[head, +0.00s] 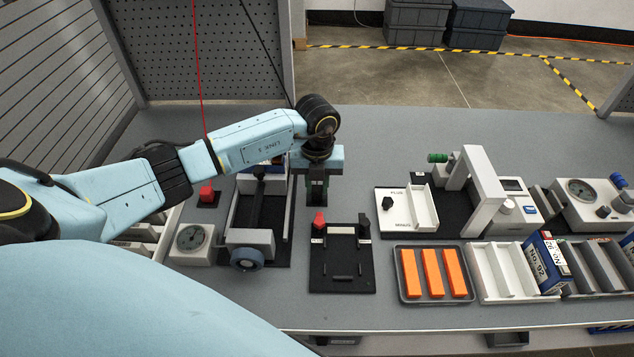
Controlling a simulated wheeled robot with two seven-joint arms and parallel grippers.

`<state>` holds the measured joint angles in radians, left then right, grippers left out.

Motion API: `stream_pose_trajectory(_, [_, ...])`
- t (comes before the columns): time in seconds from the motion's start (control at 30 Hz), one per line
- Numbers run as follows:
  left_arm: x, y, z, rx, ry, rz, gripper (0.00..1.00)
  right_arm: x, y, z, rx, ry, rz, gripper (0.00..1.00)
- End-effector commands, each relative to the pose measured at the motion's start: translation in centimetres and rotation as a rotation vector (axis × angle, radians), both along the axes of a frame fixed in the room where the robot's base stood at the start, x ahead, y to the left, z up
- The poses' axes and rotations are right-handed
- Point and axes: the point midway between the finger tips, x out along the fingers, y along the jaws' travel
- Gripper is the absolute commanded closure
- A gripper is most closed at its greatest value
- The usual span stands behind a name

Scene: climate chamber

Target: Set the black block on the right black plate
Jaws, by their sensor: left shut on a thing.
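My left gripper (317,190) points down over the middle of the bench, behind the black fixture board. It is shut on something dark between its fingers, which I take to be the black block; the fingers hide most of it. Dark shapes merge under the fingertips, so I cannot tell whether the block touches a plate or hangs above it. The right black plate is not clearly visible; the gripper may be covering it. My right gripper is not in view.
The black fixture board (342,283) with a red knob (319,221) lies just in front of the gripper. A vise-like device (249,238) and a dial gauge (191,240) are left. An orange-bar tray (408,297) and white station (408,209) are right. Bench behind the station is clear.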

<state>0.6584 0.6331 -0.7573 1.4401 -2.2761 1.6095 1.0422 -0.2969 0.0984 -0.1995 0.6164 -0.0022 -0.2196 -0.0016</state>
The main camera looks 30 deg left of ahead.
Motion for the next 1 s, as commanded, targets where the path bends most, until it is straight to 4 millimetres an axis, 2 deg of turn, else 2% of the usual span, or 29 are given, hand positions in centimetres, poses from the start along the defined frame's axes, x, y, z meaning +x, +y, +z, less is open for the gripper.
stream_pose_trajectory(0.3, [0.01,0.02,0.01,0.000,0.000,0.000,0.98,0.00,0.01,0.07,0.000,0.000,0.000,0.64])
stream_pose_trajectory(0.33, [0.00,0.01,0.01,0.000,0.000,0.000,0.72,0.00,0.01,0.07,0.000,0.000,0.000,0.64])
stream_pose_trajectory(0.5, [0.00,0.01,0.00,0.000,0.000,0.000,0.51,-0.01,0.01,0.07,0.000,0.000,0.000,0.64])
stream_pose_trajectory(0.67, [-0.01,0.01,-0.01,0.001,0.001,0.000,0.51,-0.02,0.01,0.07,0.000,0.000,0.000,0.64])
stream_pose_trajectory(0.8, [-0.02,0.01,-0.02,0.001,0.001,0.000,0.40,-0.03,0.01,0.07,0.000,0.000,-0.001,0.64])
stream_pose_trajectory(1.0, [-0.01,0.00,-0.02,0.001,0.001,0.000,0.40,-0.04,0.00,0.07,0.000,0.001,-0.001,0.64])
